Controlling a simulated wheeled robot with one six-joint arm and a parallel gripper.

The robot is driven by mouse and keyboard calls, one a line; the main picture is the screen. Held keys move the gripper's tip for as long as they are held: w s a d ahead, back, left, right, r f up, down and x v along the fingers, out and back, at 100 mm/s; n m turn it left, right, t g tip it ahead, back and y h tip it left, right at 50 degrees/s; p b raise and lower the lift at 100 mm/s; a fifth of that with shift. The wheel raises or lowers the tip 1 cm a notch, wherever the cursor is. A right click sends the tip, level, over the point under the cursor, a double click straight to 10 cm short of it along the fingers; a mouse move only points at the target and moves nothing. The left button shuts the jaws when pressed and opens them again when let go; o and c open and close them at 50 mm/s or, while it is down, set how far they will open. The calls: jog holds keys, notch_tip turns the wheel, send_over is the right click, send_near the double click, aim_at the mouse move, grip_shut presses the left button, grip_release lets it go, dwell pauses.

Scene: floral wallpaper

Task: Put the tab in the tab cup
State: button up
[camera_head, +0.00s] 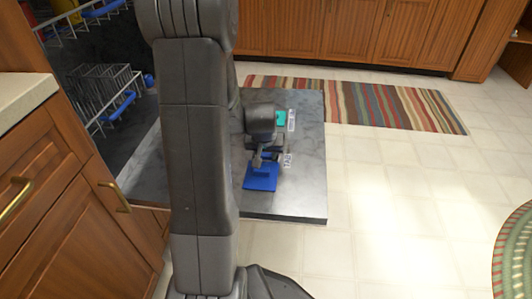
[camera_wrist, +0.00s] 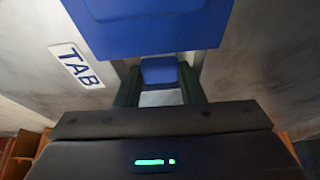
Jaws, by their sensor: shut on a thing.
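The tab (camera_wrist: 160,72) shows in the wrist view as a small blue block with a whitish part below it, between the two dark fingers of my gripper (camera_wrist: 160,98). My gripper (camera_head: 264,163) is shut on it, low over the open dishwasher door. A flat blue panel (camera_head: 261,182), seemingly the lid of the tab cup, lies just in front of the gripper. It fills the top of the wrist view (camera_wrist: 150,28). A white label reading TAB (camera_wrist: 77,66) is beside it. I cannot see into the cup, and my gripper hides part of this area.
The dishwasher door (camera_head: 300,202) lies open and flat. A teal piece (camera_head: 280,118) with another pale label (camera_head: 291,120) is farther back on it. A wire rack (camera_head: 108,95) stands at the left. A striped rug (camera_head: 385,107) and open floor lie beyond.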

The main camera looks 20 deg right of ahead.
jog(key=o, duration=0.7)
jog(key=shift+o, duration=0.2)
jog(key=p+v, duration=0.4)
jog(key=v, duration=0.8)
jog(key=shift+p, duration=0.4)
jog(key=shift+r, duration=0.1)
